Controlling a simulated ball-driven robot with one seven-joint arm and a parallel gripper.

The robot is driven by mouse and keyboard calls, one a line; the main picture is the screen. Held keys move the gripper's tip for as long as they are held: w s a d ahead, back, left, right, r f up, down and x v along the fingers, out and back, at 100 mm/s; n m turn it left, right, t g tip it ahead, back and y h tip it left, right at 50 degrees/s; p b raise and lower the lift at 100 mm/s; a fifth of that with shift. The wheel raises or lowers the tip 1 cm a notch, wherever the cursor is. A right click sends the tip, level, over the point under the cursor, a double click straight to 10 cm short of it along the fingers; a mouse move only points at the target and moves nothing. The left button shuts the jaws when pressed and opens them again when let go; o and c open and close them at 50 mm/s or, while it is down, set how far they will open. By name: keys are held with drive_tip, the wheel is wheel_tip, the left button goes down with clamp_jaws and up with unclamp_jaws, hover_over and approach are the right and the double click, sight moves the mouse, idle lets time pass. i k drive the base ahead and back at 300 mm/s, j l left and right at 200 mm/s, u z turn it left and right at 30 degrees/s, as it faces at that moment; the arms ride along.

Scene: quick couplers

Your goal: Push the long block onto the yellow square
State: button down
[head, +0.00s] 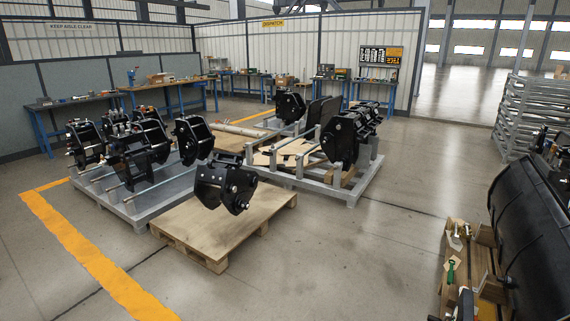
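I cannot make out a long block or a yellow square in the head view. The only large yellow marking is a long floor stripe (85,252) at the left, which is a line and not a square. My gripper does not show in this view. At the lower right a wooden bench or crate (453,262) carries small items, among them a green-handled tool (451,270); they are too small to name surely.
A black coupler (224,186) sits on a wooden pallet (262,207) in the middle. More couplers stand on a grey pallet (140,218) and a grey frame (350,190) behind. A large black curved part (535,240) fills the right edge. The floor (350,270) front centre is clear.

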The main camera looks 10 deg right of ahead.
sight(454, 294)
drive_tip(key=i+j+u, duration=0.1)
drive_tip(key=i, duration=2.15)
drive_tip(key=i+z, duration=0.75)
drive_tip(key=i, duration=0.2)
drive_tip(key=i+j+z, duration=0.25)
drive_tip(key=i+z, duration=0.15)
drive_tip(key=i+l+z, duration=0.2)
drive_tip(key=i, duration=0.25)
drive_tip(key=i+l+z, duration=0.25)
drive_tip(key=i, duration=0.25)
drive_tip(key=k+j, duration=0.05)
